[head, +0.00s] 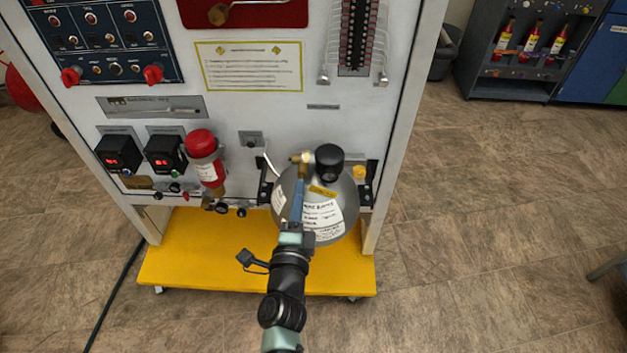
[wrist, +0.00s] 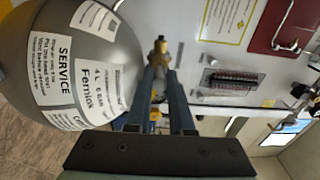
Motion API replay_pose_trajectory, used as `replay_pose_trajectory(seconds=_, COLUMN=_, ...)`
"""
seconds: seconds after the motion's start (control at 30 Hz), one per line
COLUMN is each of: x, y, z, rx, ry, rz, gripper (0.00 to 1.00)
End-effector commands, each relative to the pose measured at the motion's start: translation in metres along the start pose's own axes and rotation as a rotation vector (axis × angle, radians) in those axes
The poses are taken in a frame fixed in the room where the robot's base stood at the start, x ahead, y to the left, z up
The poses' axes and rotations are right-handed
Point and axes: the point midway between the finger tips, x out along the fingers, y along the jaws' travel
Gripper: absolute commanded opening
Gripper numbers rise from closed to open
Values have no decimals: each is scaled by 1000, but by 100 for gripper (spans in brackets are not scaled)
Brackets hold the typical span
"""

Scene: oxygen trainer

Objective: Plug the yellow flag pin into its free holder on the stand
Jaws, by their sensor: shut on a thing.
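My gripper (head: 301,183) reaches up in front of the grey cylinder (head: 343,224) on the stand. Its jaws are shut on a small brass-coloured piece, which stands out past the fingertips in the wrist view (wrist: 160,47). I cannot tell whether this piece is the yellow flag pin; no flag shows clearly on it. A small yellow part (head: 359,172) sits on the stand just right of the cylinder, too small to identify. The free holder cannot be made out. In the wrist view the cylinder (wrist: 125,55) is close on the left of the fingers (wrist: 162,80).
The cylinder's black knob (head: 329,160) is just right of my fingertips. A red-topped bottle (head: 204,157) and two red-lit displays (head: 165,153) are to the left. The stand's yellow base (head: 195,262) lies below. The floor on the right is mostly clear.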

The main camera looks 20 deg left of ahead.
Motion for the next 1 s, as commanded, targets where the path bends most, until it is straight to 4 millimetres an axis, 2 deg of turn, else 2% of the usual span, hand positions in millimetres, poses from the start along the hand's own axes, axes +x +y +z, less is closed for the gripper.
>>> replay_pose_trajectory(seconds=1.0, x=-41, y=0, z=-2, rx=1, ry=0, rz=0, gripper=0)
